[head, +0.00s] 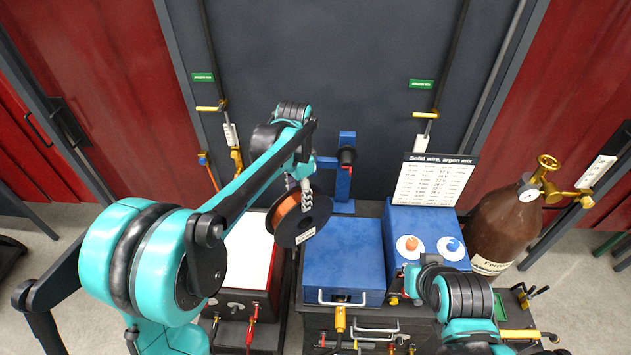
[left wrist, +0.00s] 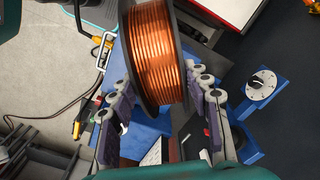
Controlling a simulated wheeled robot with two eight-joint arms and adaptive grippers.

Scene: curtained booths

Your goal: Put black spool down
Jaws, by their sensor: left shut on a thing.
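The black spool (head: 300,218), wound with copper-coloured wire, hangs in my left gripper (head: 304,186), above the gap between the blue box and the red cabinet. In the left wrist view the spool (left wrist: 157,55) sits between the two padded fingers of my left gripper (left wrist: 160,92), which is shut on it. The spool is held in the air; nothing is seen under it touching it.
A blue box (head: 344,262) has a bare flat top. A second blue box (head: 425,222) bears orange and blue knobs and a printed sign (head: 435,181). A brown gas cylinder (head: 498,226) stands right. A red cabinet (head: 250,255) with a white top stands left.

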